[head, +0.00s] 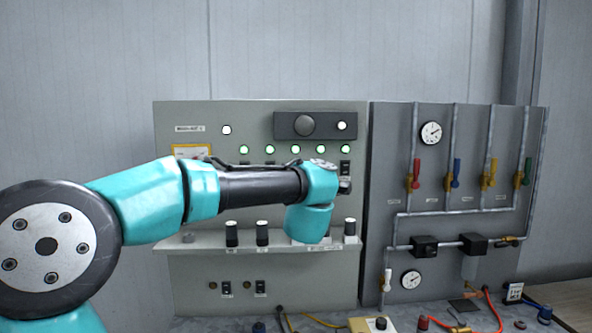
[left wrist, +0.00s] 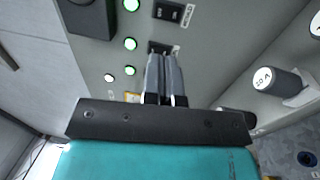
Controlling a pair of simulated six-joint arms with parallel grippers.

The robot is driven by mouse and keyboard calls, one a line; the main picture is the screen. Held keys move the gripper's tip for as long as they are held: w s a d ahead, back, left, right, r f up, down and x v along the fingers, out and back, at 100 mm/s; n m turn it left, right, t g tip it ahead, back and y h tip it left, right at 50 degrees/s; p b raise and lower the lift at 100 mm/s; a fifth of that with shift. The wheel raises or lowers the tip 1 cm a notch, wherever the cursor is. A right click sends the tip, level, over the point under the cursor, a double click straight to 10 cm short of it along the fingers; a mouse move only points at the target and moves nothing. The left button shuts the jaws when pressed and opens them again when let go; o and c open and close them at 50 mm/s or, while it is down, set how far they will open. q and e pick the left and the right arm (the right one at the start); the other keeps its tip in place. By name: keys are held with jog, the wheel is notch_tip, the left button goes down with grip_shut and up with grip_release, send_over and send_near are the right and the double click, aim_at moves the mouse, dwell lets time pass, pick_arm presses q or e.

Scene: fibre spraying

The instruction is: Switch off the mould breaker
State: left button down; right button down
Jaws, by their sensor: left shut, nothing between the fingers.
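The grey control cabinet (head: 270,112) stands ahead with a row of lit green lamps and small black breakers below them. In the left wrist view, one black breaker (left wrist: 170,12) shows fully with a small label I cannot read surely. Another breaker (left wrist: 157,46) is partly covered by the fingertips of my left gripper (left wrist: 164,58). The fingers are shut and empty, right at this breaker; I cannot tell if they touch it. A green lamp (left wrist: 130,44) beside it is lit. In the head view my left arm hides the gripper and several breakers. Which breaker is the mould one is unclear.
A ledge (head: 205,243) with several black knobs (head: 262,233) juts out below the breakers. A dark knob panel (head: 287,124) sits above the lamps. The pipe panel (head: 390,150) with coloured valves stands to the right. Cables lie on the bench below.

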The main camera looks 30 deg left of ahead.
pick_arm(q)
jog(key=x, duration=1.1)
jog(key=shift+w+a, duration=0.2)
jog(key=shift+w, duration=0.15)
jog(key=shift+w+a+r, duration=0.1)
jog(key=shift+w+r, duration=0.05)
jog(key=s+d+r, duration=0.2)
jog(key=s+d, duration=0.6)
jog(key=s, duration=0.3)
jog(key=shift+s, duration=0.25)
